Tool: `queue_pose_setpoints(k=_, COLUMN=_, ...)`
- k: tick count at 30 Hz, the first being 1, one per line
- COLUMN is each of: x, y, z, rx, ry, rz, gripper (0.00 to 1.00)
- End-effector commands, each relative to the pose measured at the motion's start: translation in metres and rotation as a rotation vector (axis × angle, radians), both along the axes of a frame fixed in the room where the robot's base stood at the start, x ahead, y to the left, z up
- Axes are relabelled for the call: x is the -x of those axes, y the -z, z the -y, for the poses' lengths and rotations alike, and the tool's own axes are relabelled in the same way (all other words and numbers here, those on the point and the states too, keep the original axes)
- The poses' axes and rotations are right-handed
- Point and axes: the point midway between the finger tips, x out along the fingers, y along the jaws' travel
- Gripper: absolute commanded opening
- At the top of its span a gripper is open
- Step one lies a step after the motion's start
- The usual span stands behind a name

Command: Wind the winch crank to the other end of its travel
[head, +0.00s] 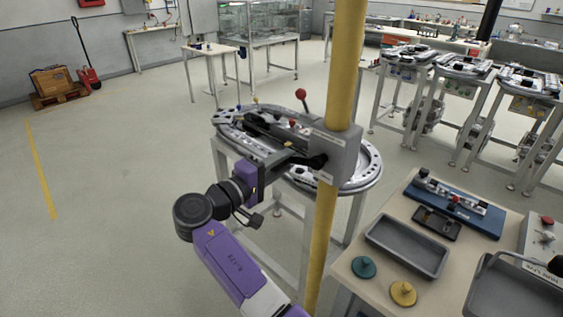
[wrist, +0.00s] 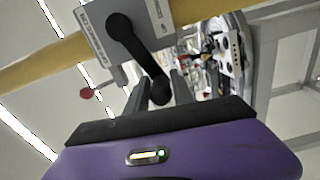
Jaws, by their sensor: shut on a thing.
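The winch (head: 336,152) is a grey box fixed to a yellow post in the head view. It also shows in the wrist view (wrist: 95,28). Its black crank (wrist: 143,57) runs from a round hub on the box down to a knob at its free end. My gripper (wrist: 159,93) is shut on that knob, with one finger on each side. In the head view my gripper (head: 297,161) reaches the box from the left, and the crank is mostly hidden there.
The yellow post (head: 344,65) stands in front of the oval ring track (head: 362,178). A red-balled lever (head: 301,95) rises behind the box. A bench (head: 385,287) with a grey tray (head: 407,246) is at the right. Floor at left is open.

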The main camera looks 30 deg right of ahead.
Motion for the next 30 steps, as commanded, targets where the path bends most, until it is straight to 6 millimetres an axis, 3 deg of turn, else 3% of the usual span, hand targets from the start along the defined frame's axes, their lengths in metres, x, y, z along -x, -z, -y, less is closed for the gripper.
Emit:
queue_pose_setpoints(k=2, x=0.003, y=0.006, z=0.000, rx=-0.005, ry=0.009, rz=-0.004, gripper=0.00)
queue_pose_setpoints(k=3, x=0.003, y=0.005, z=0.000, rx=-0.005, ry=0.009, rz=-0.004, gripper=0.37)
queue_pose_setpoints(k=5, x=0.003, y=0.005, z=0.000, rx=-0.005, ry=0.009, rz=-0.004, gripper=0.45)
queue_pose_setpoints(k=16, x=0.003, y=0.002, z=-0.005, rx=-0.001, ry=0.005, rz=0.000, gripper=0.45)
queue_pose_setpoints(k=30, x=0.024, y=0.004, z=-0.068, rx=-0.003, ry=0.005, rz=-0.001, gripper=0.45)
